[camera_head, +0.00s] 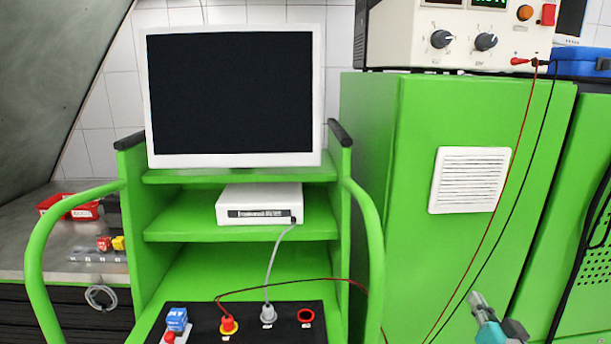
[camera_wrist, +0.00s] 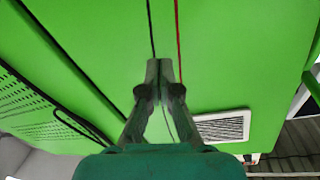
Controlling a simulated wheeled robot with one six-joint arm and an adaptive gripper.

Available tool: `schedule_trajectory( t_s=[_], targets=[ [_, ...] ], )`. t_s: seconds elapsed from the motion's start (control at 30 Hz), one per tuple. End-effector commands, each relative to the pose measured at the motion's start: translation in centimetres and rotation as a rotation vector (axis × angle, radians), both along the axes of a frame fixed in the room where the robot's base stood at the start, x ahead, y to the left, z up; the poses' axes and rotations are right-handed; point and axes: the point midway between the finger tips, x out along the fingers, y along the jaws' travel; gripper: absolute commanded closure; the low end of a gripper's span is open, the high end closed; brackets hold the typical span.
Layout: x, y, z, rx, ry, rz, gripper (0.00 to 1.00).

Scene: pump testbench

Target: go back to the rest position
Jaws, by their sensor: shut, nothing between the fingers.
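My gripper (camera_head: 478,299) shows at the lower right of the head view, in front of the green cabinet (camera_head: 400,270). In the wrist view my gripper (camera_wrist: 159,66) points at the plain green cabinet face (camera_wrist: 90,40), with its fingertips together and nothing between them. A black cable (camera_wrist: 150,25) and a red cable (camera_wrist: 178,30) run close by the fingertips in that view. I cannot tell whether the fingers touch them.
A green trolley (camera_head: 132,215) with a monitor (camera_head: 233,95), a white box (camera_head: 258,204) and a black socket panel (camera_head: 262,336) stands left. A power supply (camera_head: 400,40) sits on the cabinet. Its red cable (camera_head: 510,170) and black cable (camera_head: 528,170) hang down towards my gripper.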

Motion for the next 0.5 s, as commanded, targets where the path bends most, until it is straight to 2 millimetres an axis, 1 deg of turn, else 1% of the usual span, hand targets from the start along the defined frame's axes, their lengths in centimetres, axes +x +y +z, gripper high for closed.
schedule_trajectory(
  t_s=[0.03, 0.2, 0.3, 0.37, 0.5],
  targets=[
    [-1.1, 1.0, -2.2, 0.004, 0.016, -0.001, 1.0],
    [-4.9, 3.6, -7.4, -0.006, 0.048, -0.015, 1.0],
    [-7.4, 5.1, -10.2, -0.014, 0.067, -0.021, 1.0],
    [-9.0, 5.9, -11.6, -0.022, 0.079, -0.024, 1.0],
    [-13.0, 7.9, -14.7, -0.041, 0.105, -0.027, 1.0]
  ],
)
